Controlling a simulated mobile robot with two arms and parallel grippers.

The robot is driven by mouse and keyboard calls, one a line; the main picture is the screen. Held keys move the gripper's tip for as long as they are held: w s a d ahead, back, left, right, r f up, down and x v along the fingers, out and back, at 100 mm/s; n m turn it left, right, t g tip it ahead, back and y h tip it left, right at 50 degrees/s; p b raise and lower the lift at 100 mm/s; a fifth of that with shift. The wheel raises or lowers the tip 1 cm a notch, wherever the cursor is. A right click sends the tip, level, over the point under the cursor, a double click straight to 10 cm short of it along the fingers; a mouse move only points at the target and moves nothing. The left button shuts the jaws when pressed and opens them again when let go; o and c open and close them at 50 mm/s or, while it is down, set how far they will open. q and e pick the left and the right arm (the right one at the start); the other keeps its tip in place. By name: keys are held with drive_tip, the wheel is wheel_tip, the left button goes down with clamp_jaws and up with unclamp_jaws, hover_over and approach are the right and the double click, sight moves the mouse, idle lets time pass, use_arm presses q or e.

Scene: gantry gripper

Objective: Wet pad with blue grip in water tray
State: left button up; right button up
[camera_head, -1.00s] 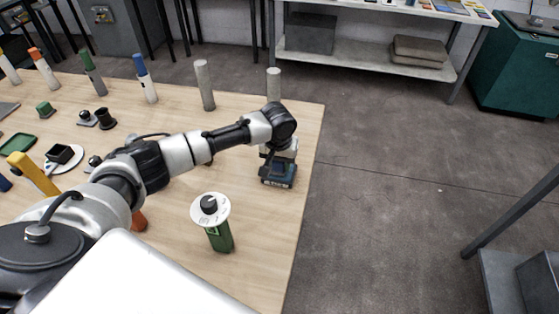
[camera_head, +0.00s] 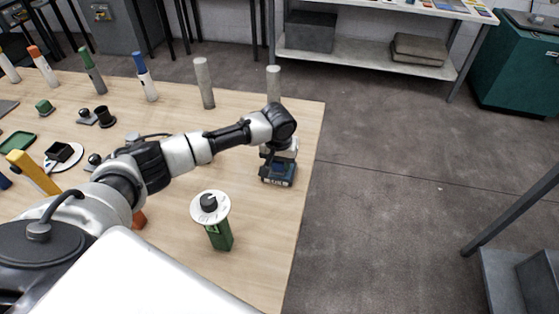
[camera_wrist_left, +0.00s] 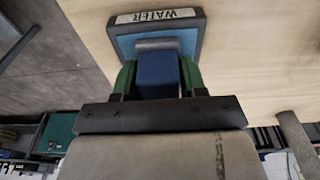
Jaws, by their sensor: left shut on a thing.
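My left gripper (camera_wrist_left: 158,76) is shut on the blue grip (camera_wrist_left: 159,70) of the pad, with a green finger on each side. The grey pad (camera_wrist_left: 157,44) at the grip's end is over the blue inside of the water tray, within its outline. I cannot tell how deep it sits. The water tray (camera_wrist_left: 200,30) has a dark rim and a label reading WATER. In the head view the tray (camera_head: 278,182) stands near the table's right edge, directly below my left gripper (camera_head: 281,156). The pad is mostly hidden there. My right gripper is not in view.
A white dial on a green body (camera_head: 221,237) stands left of and nearer than the tray. Two grey posts (camera_head: 204,83) (camera_head: 273,84) stand behind. Pens, a white dish (camera_head: 72,160) and small items fill the left side of the table (camera_head: 262,235). Floor lies right.

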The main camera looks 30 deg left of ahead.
use_arm(q)
drive_tip(key=shift+s+f+p, duration=0.1)
drive_tip(key=shift+f+p, duration=0.1)
drive_tip(key=shift+p, duration=0.3)
idle(1.6)
wheel_tip(320, 180, up, 7)
drive_tip(key=p, duration=0.8)
drive_tip(key=shift+r, duration=0.2)
drive_tip(key=shift+d, duration=0.1)
idle(0.6)
